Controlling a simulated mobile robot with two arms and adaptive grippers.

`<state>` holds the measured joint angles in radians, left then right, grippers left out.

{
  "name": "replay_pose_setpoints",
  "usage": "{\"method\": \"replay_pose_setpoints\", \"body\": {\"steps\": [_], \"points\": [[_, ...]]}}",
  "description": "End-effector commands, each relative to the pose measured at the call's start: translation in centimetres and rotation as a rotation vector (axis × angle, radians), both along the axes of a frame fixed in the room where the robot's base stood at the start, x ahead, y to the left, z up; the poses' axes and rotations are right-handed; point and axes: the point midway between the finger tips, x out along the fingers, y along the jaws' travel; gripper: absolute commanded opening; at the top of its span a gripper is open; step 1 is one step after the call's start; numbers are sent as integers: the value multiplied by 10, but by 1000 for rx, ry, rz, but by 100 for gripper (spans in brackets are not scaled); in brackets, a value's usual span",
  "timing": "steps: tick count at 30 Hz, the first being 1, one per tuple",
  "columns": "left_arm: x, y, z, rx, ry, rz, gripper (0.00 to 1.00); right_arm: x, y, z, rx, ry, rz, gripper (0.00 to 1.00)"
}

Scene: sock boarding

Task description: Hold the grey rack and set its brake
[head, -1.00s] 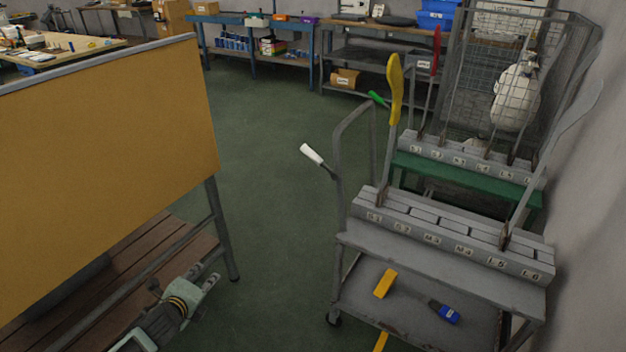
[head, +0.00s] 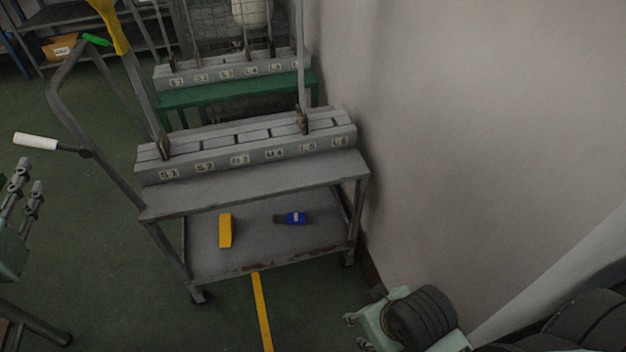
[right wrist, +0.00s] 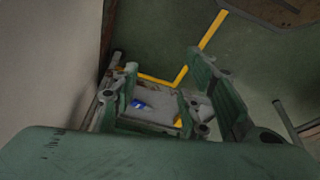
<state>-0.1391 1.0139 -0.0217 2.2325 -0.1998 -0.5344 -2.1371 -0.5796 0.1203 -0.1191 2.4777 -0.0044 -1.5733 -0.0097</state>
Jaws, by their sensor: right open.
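The grey rack (head: 255,190) is a wheeled cart with a push handle on its left and a top block labelled S1 to L6. A lever with a white grip (head: 37,141) sticks out left from the handle frame. My right gripper (head: 357,331) is open and empty, low at the rack's right front, apart from it. In the right wrist view, its spread fingers (right wrist: 165,92) frame part of the rack's lower shelf (right wrist: 158,115). My left gripper (head: 27,180) is at the left edge, below the white grip, with its fingers apart and nothing between them. Its body is partly cut off.
A yellow block (head: 225,231) and a blue-handled tool (head: 292,218) lie on the lower shelf. A green rack (head: 235,90) stands behind. The wall (head: 470,130) is close on the right. A yellow line (head: 262,312) marks the floor. Open floor lies left of the rack.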

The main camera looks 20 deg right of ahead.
Motion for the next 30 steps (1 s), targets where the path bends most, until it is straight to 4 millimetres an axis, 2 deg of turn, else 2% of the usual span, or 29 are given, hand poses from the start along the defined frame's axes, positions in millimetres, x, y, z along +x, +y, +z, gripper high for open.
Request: {"method": "replay_pose_setpoints", "body": {"steps": [4,8,12,16,23,30], "points": [[0,0,0,-2,0,0,31,26,-16,-6,-84,-77,70,41],[0,0,-1,-3,1,0,31,71,-47,-12,-275,-204,227,41],[0,0,-1,-3,1,0,31,124,-85,-10,-581,-332,466,41],[0,0,-1,-3,1,1,31,165,-110,-2,-895,-402,716,41],[0,0,-1,-3,1,1,31,223,-132,8,-1462,-409,1162,41],[0,0,-1,-3,1,1,31,260,-138,-6,-1994,-293,1569,41]]}}
